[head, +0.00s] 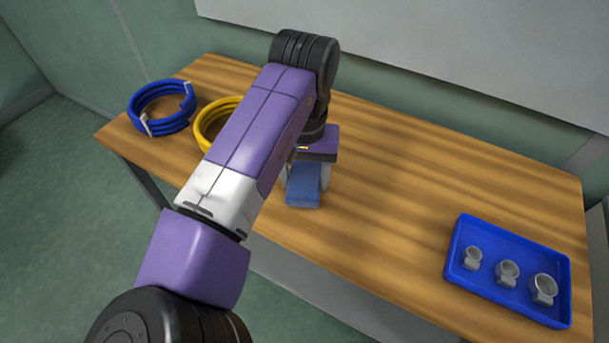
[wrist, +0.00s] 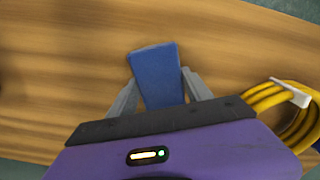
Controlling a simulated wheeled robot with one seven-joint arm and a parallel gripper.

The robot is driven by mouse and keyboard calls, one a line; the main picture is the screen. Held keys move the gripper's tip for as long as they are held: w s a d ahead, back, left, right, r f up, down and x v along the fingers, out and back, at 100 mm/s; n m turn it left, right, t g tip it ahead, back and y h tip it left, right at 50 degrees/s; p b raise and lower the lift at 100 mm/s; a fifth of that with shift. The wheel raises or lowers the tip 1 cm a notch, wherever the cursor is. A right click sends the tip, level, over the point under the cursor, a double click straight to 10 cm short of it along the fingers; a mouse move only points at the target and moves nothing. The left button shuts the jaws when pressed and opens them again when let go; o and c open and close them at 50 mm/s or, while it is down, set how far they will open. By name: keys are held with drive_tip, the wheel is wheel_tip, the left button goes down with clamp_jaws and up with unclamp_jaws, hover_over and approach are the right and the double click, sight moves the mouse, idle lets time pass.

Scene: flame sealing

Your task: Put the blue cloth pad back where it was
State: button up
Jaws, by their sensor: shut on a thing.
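The blue cloth pad (head: 303,186) is a small blue block near the front edge of the table, below my purple wrist in the head view. It also shows in the wrist view (wrist: 157,75), between the two grey fingers. My gripper (wrist: 158,88) points down and is shut on the pad. In the head view my gripper (head: 305,184) is partly hidden by the pad and my arm. I cannot tell whether the pad touches the table.
A blue coiled hose (head: 165,125) and a yellow coiled hose (head: 206,120) lie at the left of the wooden table (head: 410,180). The table's middle is clear.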

sight(304, 178)
drive_tip(key=o, duration=1.6)
wheel_tip(304, 178, up, 12)
drive_tip(key=shift+p, duration=0.4)
